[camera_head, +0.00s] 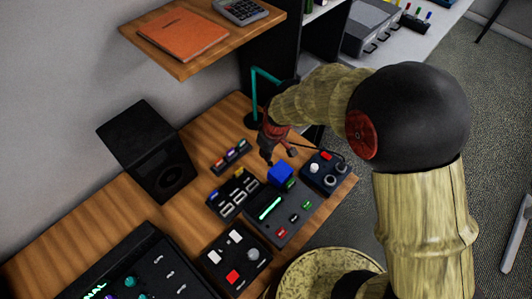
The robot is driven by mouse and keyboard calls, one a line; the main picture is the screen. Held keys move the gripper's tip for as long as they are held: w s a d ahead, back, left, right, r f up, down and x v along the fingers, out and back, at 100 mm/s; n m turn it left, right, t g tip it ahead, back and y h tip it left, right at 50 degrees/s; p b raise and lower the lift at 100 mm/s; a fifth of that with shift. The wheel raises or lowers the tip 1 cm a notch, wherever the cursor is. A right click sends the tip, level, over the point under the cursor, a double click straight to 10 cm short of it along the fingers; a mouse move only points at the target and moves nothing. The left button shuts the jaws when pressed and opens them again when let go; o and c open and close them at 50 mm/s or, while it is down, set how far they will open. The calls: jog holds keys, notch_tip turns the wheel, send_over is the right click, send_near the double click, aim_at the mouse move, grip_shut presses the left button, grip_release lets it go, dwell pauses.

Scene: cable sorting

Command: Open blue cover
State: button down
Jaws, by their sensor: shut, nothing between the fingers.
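The blue cover (280,173) is a small bright blue box-like cap. It sits at the upper edge of a dark control panel (262,232) on the wooden desk. I cannot tell how far it is raised. My gripper (267,158) hangs above the desk at the end of my arm, just up and left of the blue cover. It is shut and holds nothing. In this single view I cannot tell whether a fingertip touches the cover. The panel also carries a lit green slider (270,208) and small red and green switches.
A black box with knobs (325,174) stands right of the cover. A dark switch box (233,194) and marker holder (230,156) are left of it. A black speaker (150,150) stands further left. A panel with red and white buttons (235,258) is in front.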

notch_tip(320, 180, up, 13)
jog(key=s+d+p, duration=0.1)
jog(key=shift+s+d, duration=0.2)
jog(key=shift+s, duration=0.1)
dwell(0.7)
jog(key=shift+r, duration=0.1)
